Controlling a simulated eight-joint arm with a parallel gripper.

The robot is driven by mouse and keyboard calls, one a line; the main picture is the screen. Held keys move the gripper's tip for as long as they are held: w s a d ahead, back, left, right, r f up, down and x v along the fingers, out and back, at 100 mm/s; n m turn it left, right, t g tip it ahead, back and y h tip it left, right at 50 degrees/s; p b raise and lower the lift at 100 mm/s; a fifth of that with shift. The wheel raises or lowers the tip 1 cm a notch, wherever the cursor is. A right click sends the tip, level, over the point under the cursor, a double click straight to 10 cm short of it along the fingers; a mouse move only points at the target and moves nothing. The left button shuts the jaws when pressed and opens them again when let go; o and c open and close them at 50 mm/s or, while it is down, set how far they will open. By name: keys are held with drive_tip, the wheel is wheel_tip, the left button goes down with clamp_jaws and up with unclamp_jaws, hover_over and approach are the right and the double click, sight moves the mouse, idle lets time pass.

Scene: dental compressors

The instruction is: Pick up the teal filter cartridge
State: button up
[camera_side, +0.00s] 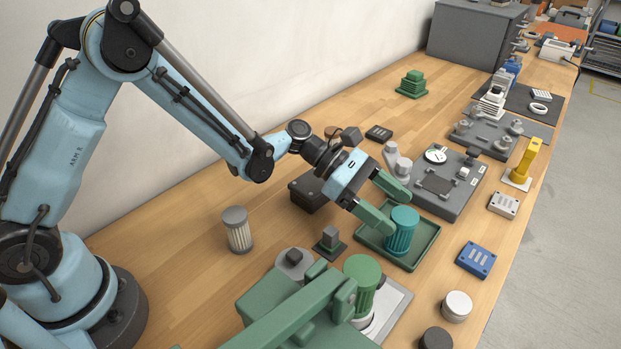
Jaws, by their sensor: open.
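The teal filter cartridge (401,232), a ribbed cylinder with a smooth cap, stands upright in a shallow green tray (424,251). My gripper (397,210) has two green fingers and is open. Its fingertips are beside the cartridge's upper part, one toward the left and one toward the back. I cannot tell whether either finger touches it. The near finger hides part of the tray's left side.
A green cylinder (361,275) and a green machine housing (285,305) stand in front. A grey-and-cream cartridge (237,230) stands to the left. A grey fixture plate (455,195) lies behind the tray, and a blue block (475,260) lies to the right.

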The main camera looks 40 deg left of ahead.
sight(414, 229)
drive_tip(key=shift+s+f+x, duration=0.15)
drive_tip(key=shift+x, duration=1.35)
drive_tip(key=shift+s+f+x, duration=0.15)
drive_tip(key=shift+f+x, duration=0.05)
drive_tip(key=shift+x, duration=1.3)
drive_tip(key=shift+a, duration=0.1)
drive_tip(key=shift+c, duration=0.2)
drive_tip(key=c, duration=1)
drive_tip(key=shift+r, duration=0.15)
